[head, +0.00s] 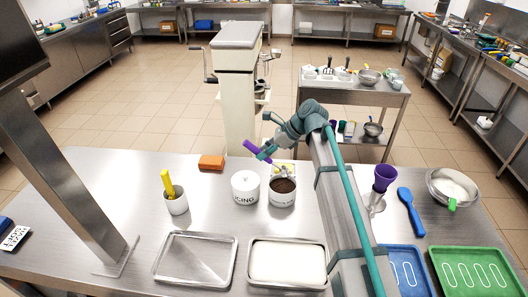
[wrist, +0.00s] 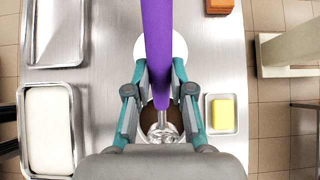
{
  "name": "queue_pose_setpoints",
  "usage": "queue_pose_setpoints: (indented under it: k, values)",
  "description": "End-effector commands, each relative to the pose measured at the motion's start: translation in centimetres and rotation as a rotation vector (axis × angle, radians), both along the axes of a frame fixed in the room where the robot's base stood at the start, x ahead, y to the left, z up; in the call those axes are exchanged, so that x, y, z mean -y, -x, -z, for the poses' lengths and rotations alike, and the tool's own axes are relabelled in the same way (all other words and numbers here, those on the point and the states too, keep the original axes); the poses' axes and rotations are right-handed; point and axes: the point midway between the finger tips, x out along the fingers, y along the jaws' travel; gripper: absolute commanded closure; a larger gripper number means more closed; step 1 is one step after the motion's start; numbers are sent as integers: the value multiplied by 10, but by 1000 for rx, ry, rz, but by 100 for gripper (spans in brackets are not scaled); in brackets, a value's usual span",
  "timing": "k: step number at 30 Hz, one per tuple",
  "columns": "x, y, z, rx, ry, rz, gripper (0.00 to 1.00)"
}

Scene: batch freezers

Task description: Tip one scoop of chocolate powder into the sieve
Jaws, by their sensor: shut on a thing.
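My gripper (head: 266,153) is shut on the purple handle (wrist: 157,50) of a scoop, whose handle also shows in the head view (head: 252,147). The scoop's shiny metal bowl (wrist: 162,130) shows between the fingers in the wrist view. It appears over or in the white tub of brown chocolate powder (head: 282,193); its depth and contents are unclear. The powder (head: 283,185) is partly hidden by my gripper in the wrist view. A metal bowl with white contents (head: 453,187) and a green handle (head: 452,205) stands at the right; I cannot tell if this is the sieve.
A white icing tub (head: 245,190) stands just left of the chocolate tub. Two metal trays (head: 195,258) lie in front.

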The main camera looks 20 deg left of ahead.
Motion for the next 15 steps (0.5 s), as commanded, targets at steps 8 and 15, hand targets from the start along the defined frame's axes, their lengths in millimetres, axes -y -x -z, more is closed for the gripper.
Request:
queue_pose_setpoints:
  k: [8,15]
  values:
    - [-1,0,21,1,0,-1,100]
    - [0,0,36,1,1,-1,100]
